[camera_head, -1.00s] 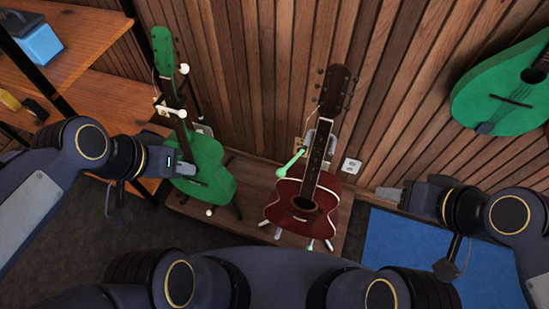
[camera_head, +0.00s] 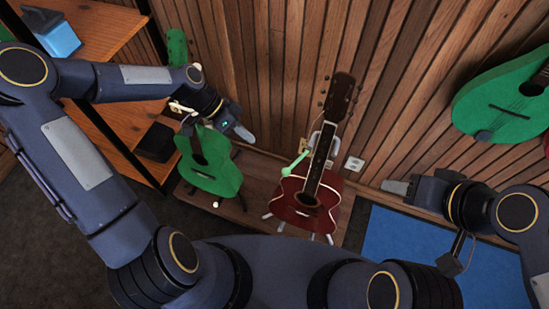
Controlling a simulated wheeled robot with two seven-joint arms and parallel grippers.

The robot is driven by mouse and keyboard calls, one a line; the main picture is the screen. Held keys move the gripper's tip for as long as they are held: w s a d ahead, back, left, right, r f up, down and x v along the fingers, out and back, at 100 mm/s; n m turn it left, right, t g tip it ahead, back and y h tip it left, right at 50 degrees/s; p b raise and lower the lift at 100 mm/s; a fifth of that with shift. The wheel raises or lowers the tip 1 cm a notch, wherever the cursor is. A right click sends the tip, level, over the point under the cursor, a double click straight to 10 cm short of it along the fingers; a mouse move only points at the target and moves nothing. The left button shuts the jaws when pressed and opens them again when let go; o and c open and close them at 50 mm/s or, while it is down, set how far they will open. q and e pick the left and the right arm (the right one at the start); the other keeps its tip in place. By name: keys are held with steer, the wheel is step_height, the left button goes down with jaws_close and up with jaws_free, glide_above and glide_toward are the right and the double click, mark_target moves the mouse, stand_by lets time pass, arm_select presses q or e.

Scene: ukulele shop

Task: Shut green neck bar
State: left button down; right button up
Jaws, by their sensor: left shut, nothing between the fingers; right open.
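The green neck bar (camera_head: 295,161) is a pale green rod with a rounded end, on the stand (camera_head: 325,135) of the dark red guitar (camera_head: 306,198). It sticks out to the left and forward of that guitar's neck, not across it. My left gripper (camera_head: 244,133) is shut and empty. It is in front of the green guitar's neck, to the left of the green bar and apart from it. My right gripper (camera_head: 396,187) is open and empty, right of the red guitar.
A green guitar (camera_head: 212,170) stands left of the red one, its neck partly hidden by my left arm. A white bar (camera_head: 181,108) is by its neck. Wooden shelves (camera_head: 105,30) are at the left. A green instrument (camera_head: 505,98) hangs on the slatted wall. A blue mat (camera_head: 400,245) lies right.

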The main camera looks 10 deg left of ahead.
mark_target(297, 162)
arm_select(q)
steer(key=s+d+f+p, duration=0.3)
steer(key=d+f, duration=0.3)
steer(key=d, duration=0.2)
steer(key=shift+s, duration=0.45)
steer(key=shift+d, duration=0.1)
